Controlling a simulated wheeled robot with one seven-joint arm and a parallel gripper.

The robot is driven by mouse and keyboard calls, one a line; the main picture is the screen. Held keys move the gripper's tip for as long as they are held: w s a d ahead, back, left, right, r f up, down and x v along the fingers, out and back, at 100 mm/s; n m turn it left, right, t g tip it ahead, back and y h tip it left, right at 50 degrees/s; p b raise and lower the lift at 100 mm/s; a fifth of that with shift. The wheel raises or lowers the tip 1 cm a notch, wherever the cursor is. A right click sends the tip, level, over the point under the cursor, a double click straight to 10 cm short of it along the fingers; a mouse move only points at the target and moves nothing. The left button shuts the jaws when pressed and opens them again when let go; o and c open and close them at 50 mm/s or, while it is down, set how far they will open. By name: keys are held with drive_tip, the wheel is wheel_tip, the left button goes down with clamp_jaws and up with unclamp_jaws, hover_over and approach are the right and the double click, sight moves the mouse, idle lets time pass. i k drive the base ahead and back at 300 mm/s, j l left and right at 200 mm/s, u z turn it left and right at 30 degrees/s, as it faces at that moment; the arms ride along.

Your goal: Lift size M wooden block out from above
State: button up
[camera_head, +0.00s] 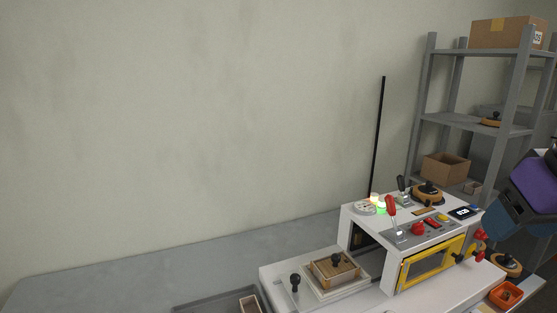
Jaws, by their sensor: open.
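A light wooden block (345,275) with a black knob on top sits on the white raised platform at the left of the machine. More wooden pieces with black knobs show: one on top of the machine (428,197), one at its right (505,265) and one on the shelf rack (491,123). I cannot read any size mark, so I cannot tell which is size M. A purple and dark blue part of my arm (530,195) comes in at the right edge, above the right end of the machine. I cannot make out my gripper's fingers.
The white machine (375,238) has a yellow-framed window (432,264), a red-handled lever (391,206) and lit lamps. A black-knobbed lever (295,283) stands left of the block. An orange bin (505,294) lies at the lower right. The grey table (130,278) is clear at the left.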

sight(335, 265)
drive_tip(key=i+l+u, duration=0.1)
drive_tip(key=u, duration=0.3)
drive_tip(key=l+u, duration=0.35)
drive_tip(key=i, duration=0.05)
